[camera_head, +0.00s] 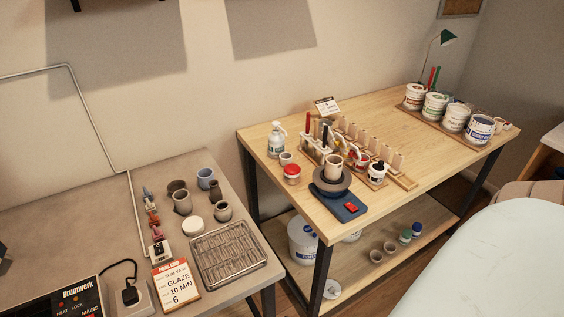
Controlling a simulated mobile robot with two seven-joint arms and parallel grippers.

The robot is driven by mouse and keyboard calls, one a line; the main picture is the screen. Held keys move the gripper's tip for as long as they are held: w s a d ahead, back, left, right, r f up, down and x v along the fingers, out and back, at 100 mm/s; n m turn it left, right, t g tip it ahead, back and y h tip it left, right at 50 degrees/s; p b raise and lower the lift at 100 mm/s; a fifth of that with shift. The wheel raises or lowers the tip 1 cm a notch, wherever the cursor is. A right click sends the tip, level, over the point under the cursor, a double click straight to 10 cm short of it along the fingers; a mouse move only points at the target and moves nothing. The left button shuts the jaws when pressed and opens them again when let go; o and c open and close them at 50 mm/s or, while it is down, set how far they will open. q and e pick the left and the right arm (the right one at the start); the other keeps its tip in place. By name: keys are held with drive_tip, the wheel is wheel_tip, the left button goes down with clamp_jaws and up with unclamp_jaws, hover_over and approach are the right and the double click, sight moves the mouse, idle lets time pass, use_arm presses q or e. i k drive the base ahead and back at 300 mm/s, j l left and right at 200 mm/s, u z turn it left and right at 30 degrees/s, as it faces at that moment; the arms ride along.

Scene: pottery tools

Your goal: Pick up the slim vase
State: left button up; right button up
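Neither of my grippers is in view. Several small pots stand on the grey table (90,215) at left, and I cannot tell for sure which is the slim vase. They include a blue-grey cup (206,177), a dark brown pot (182,204) with another dark pot behind it, and a grey narrow-necked pot (223,211). A printed card (176,286) in front of them reads "slim vase, glaze, 10 min, 6". A pale cup (333,165) stands on a round turntable (331,184) on the wooden table.
A wire rack (229,255), a white round tub (192,226) and a black "Drumwork" control box (74,300) are on the grey table. The wooden table (400,118) holds bottles, a tool holder, test tiles and labelled buckets (456,116). A gap separates the tables.

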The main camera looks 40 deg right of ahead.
sight(216, 193)
drive_tip(key=i+z, duration=0.15)
drive_tip(key=z, duration=0.3)
drive_tip(key=i+j+z, duration=0.1)
drive_tip(key=z, duration=0.4)
drive_tip(key=l+u, duration=0.25)
drive_tip(key=u, duration=0.2)
